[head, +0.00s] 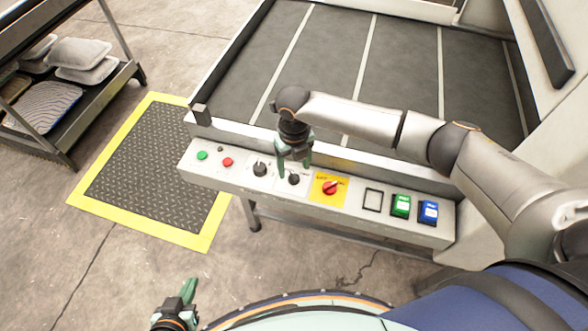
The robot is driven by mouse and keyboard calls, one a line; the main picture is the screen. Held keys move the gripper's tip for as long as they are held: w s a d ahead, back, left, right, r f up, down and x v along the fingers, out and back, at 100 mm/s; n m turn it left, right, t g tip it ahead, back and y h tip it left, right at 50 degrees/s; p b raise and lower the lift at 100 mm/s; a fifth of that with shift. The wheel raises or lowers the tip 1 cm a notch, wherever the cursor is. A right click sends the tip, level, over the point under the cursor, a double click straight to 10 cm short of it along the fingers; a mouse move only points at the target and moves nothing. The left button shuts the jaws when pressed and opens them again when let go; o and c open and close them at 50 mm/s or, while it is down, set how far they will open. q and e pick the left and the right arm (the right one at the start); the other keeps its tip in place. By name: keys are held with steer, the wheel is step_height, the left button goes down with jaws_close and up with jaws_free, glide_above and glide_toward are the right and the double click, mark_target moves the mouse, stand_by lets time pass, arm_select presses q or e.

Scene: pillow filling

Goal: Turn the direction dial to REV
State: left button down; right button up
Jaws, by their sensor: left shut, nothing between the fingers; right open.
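The control panel (218,175) runs along the front of the machine. It carries a black dial (261,169) on a white plate and a second black dial (294,179) to its right. Their labels are too small to read, so I cannot tell which is the direction dial. My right gripper (293,164) is open, pointing down just above the second black dial, with its fingers to either side. I cannot tell whether they touch it. My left gripper (189,286) is shut and empty, low in the view, away from the panel.
A red knob (330,187) on a yellow plate sits right of the dials, then a green button (401,206) and a blue button (428,212). Small green and red buttons are at the left end. A yellow-edged floor mat (150,175) and a shelf with pillows (80,55) stand left.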

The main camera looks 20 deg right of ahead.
mark_target(294, 175)
step_height(294, 175, up, 10)
steer(key=shift+f, duration=0.2)
stand_by(0.4)
